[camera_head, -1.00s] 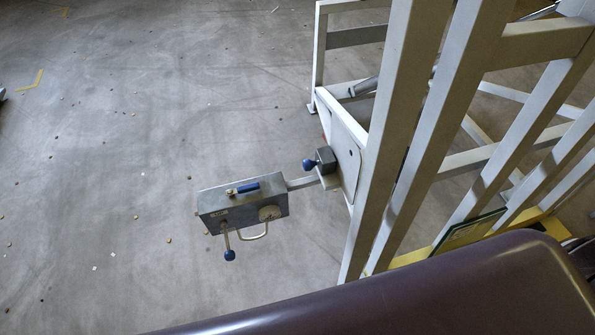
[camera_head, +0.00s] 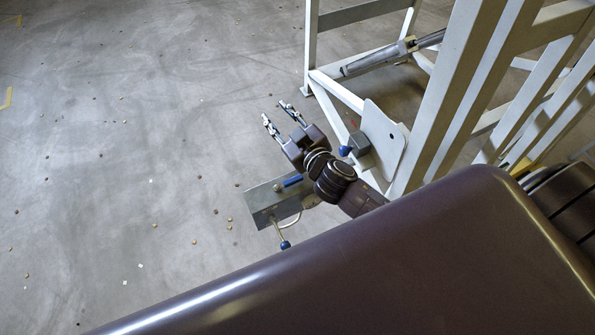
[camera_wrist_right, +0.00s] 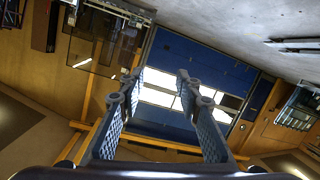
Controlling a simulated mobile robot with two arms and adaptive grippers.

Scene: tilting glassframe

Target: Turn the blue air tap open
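A grey control box (camera_head: 262,205) stands out from the white frame in the head view. On its top is a blue tap handle (camera_head: 292,181) beside a small brass-coloured fitting (camera_head: 278,187). A lever with a blue ball knob (camera_head: 285,245) hangs at its front. Another blue knob (camera_head: 345,151) sits on a dark block by the frame. My right gripper (camera_head: 277,112) is open and empty, beyond the box, fingers pointing away from it. My right arm hides the box's right end. The fingers also show apart in the right wrist view (camera_wrist_right: 160,80). My left gripper is out of view.
The white frame (camera_head: 462,90) with its slanted bars fills the upper right. A grey cylinder (camera_head: 385,57) lies between its bars. The concrete floor (camera_head: 130,100) on the left is clear except for small scattered bits. The right wrist view shows a blue door (camera_wrist_right: 195,55).

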